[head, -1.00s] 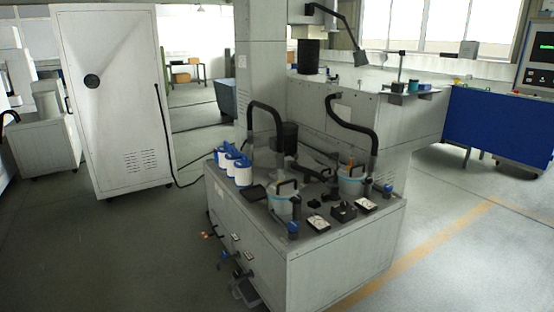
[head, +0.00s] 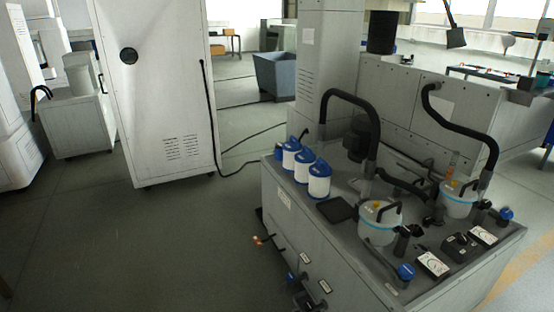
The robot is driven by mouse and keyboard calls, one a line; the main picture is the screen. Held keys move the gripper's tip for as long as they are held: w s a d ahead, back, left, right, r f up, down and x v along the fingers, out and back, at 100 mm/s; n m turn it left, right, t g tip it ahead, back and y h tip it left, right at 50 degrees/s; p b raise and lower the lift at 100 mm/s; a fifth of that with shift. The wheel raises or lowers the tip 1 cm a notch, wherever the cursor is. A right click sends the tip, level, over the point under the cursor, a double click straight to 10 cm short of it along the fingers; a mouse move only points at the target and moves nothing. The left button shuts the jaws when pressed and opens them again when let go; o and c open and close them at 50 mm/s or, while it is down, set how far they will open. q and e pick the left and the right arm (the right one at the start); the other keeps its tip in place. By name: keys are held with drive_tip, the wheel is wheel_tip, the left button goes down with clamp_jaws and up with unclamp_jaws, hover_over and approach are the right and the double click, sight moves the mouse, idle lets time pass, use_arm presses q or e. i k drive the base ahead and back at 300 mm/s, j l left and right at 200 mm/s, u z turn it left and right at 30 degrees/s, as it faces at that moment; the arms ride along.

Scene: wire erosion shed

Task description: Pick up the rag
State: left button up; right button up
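I cannot make out a rag in the head view. Neither of my grippers is in view. The grey machine unit (head: 330,254) in front carries several blue-and-white canisters (head: 319,182), two clear-and-white pots with black handles (head: 379,224), thick black hoses and small gauges. A flat dark pad (head: 337,210) lies on its top beside the canisters; I cannot tell what it is.
A tall white cabinet (head: 160,90) stands at the back left, with a black cable on the floor beside it. A blue-grey bin (head: 276,76) stands farther back. The floor (head: 110,235) at front left is clear.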

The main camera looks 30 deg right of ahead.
sight(355, 182)
drive_tip(key=i, duration=1.8)
drive_tip(key=i+j+z, duration=0.1)
drive_tip(key=i+z, duration=0.2)
drive_tip(key=i, duration=0.2)
drive_tip(key=i+j+z, duration=0.3)
drive_tip(key=i, duration=0.15)
drive_tip(key=i+z, duration=0.2)
drive_tip(key=z, duration=0.3)
drive_tip(key=i+z, duration=0.15)
drive_tip(key=z, duration=0.35)
drive_tip(key=i+j+z, duration=0.1)
drive_tip(key=z, duration=0.4)
drive_tip(key=i+j+z, duration=0.2)
drive_tip(key=z, duration=0.3)
